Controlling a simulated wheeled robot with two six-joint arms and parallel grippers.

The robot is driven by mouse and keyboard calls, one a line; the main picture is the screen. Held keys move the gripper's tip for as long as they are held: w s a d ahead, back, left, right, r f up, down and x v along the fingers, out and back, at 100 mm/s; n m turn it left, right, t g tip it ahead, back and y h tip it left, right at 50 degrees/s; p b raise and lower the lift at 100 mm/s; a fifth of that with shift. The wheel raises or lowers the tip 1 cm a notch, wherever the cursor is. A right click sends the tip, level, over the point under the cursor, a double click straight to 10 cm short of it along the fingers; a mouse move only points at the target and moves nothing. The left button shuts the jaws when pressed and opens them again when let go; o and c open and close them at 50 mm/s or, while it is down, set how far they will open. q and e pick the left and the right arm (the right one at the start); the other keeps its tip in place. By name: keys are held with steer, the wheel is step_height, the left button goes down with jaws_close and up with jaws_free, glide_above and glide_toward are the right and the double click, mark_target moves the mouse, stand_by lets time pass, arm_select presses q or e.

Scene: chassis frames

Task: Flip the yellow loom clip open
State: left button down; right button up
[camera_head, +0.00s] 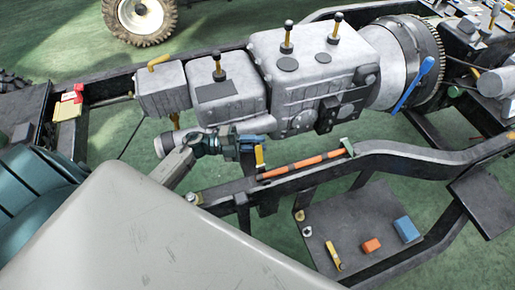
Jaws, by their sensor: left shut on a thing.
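The yellow loom clip (259,157) stands upright at the left end of an orange loom (305,163) that runs along the dark chassis rail. My left gripper (254,146) comes in from the left and is shut on the clip's upper part. The fingers partly hide the clip's top, and I cannot tell how far it is open. My right gripper is not in view.
A grey engine and gearbox (310,85) sit just behind the clip, with a blue lever (412,85) at the right. A lower dark plate (345,220) holds a blue block (406,229), an orange block (371,245) and a yellow piece (333,257).

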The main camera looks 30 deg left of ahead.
arm_select(q)
steer(key=shift+f, duration=0.1)
steer(key=c, duration=1.3)
jaws_free()
steer(key=shift+s+a, duration=0.1)
steer(key=shift+a, duration=0.15)
steer(key=b+v, duration=0.3)
steer(key=v, duration=0.7)
steer(key=shift+a, duration=0.2)
